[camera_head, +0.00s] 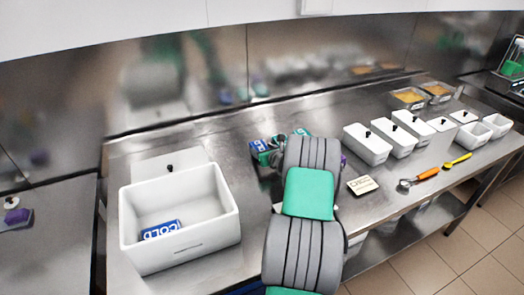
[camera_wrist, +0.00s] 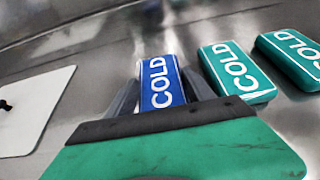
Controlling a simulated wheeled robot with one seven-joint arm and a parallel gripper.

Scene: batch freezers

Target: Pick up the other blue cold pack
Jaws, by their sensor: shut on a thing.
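A blue cold pack (camera_wrist: 160,82) with white COLD lettering lies between my gripper's (camera_wrist: 160,92) two dark fingers in the wrist view. The fingers are shut on its sides. In the head view this blue pack (camera_head: 258,146) shows just left of my arm on the steel counter, and my arm hides most of the gripper. Another blue cold pack (camera_head: 161,230) lies inside the white open box (camera_head: 205,205) at the left. Two green cold packs sit right of my gripper in the wrist view, one close (camera_wrist: 236,74) and one farther right (camera_wrist: 291,58).
A white lid (camera_wrist: 35,108) with a black knob lies left of the gripper; it shows behind the box in the head view (camera_head: 150,162). White lidded containers (camera_head: 367,146), a small sign (camera_head: 362,185), an orange-handled scoop (camera_head: 427,174) and a yellow-handled tool (camera_head: 458,160) stand to the right.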

